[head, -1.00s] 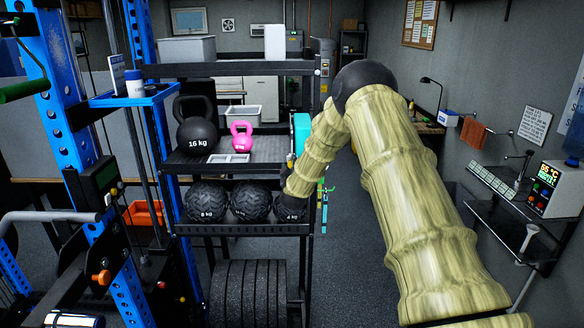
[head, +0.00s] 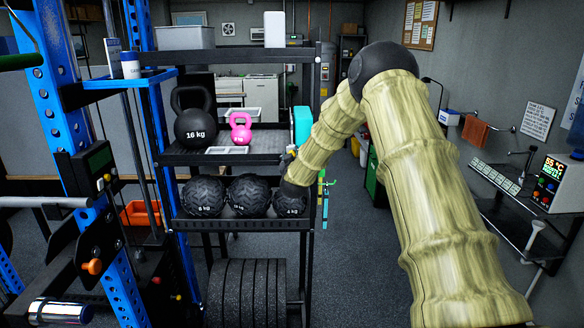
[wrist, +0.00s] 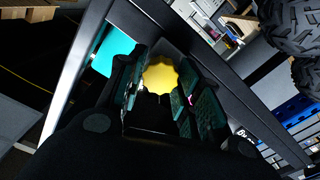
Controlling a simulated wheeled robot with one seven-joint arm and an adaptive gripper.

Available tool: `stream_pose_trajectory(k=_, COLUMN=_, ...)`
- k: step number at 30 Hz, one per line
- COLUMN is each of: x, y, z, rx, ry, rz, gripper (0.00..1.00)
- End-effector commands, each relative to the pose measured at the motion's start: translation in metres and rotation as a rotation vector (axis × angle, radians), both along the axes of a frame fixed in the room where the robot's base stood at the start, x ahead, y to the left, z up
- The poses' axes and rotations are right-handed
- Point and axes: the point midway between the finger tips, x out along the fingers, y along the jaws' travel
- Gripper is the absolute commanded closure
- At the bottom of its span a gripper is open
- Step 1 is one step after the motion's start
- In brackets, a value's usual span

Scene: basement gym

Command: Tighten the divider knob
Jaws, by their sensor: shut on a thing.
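The divider knob (wrist: 161,74) is yellow with a scalloped rim. It shows in the wrist view between the two dark green padded fingers of my gripper (wrist: 162,88), beside a dark shelf post. My gripper is shut on the knob; the fingers hide parts of its sides. In the head view my gripper (head: 291,167) is at the right end of the rack, between the middle and lower shelves, and is mostly hidden by my arm. The knob cannot be made out clearly there. A turquoise panel (head: 302,126) stands at the right end of the middle shelf.
The black rack (head: 240,217) holds a black kettlebell (head: 196,124), a pink kettlebell (head: 241,130) and several black medicine balls (head: 249,196). A blue frame (head: 62,125) stands at left. A wall shelf (head: 504,210) is at right. The floor between is clear.

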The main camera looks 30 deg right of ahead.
Motion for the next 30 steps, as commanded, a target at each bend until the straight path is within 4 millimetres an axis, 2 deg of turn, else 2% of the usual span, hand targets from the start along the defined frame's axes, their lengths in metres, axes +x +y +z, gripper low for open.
stream_pose_trajectory(k=1, x=-0.0004, y=-0.0009, z=-0.0068, rx=0.036, ry=-0.024, rz=-0.001, gripper=0.9)
stream_pose_trajectory(k=30, x=-0.0016, y=-0.0028, z=-0.0068, rx=0.811, ry=-0.5, rz=-0.001, gripper=0.9)
